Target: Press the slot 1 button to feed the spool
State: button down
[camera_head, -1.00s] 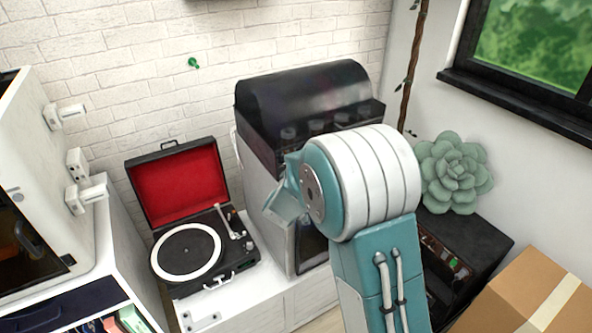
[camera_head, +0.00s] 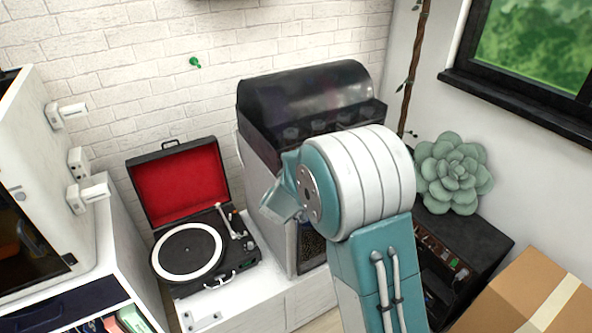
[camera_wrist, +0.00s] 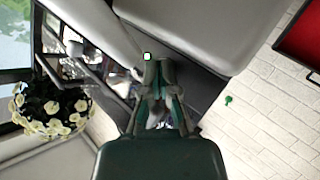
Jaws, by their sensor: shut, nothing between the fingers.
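In the head view the spool machine (camera_head: 268,165) stands against the brick wall, a grey box with a dark domed lid (camera_head: 310,95) on top. Dim round shapes show along its front edge, partly behind my arm; I cannot tell any slot button there. In the wrist view the machine's grey body (camera_wrist: 190,30) fills the top. A small bright white square with a green edge (camera_wrist: 147,56) shows right by the fingertips; it may be a button, but its slot is unclear. My gripper (camera_wrist: 158,68) is shut and empty; contact cannot be told. In the head view my arm hides it.
An open record player (camera_head: 188,250) with a red-lined lid stands left of the machine. A white cabinet (camera_head: 50,170) is at the far left. A succulent (camera_head: 453,172) sits on a dark box to the right, with a cardboard box (camera_head: 530,295) in front.

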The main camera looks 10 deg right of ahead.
jog(key=shift+d, duration=0.3)
jog(key=shift+s+d, duration=0.15)
jog(key=shift+s, duration=0.25)
jog(key=shift+s+d, duration=0.1)
jog(key=shift+s+d, duration=0.3)
jog(key=shift+s, duration=0.6)
jog(key=shift+s+d, duration=0.3)
jog(key=shift+s, duration=0.65)
jog(key=shift+s+d, duration=0.3)
jog(key=shift+s, duration=0.6)
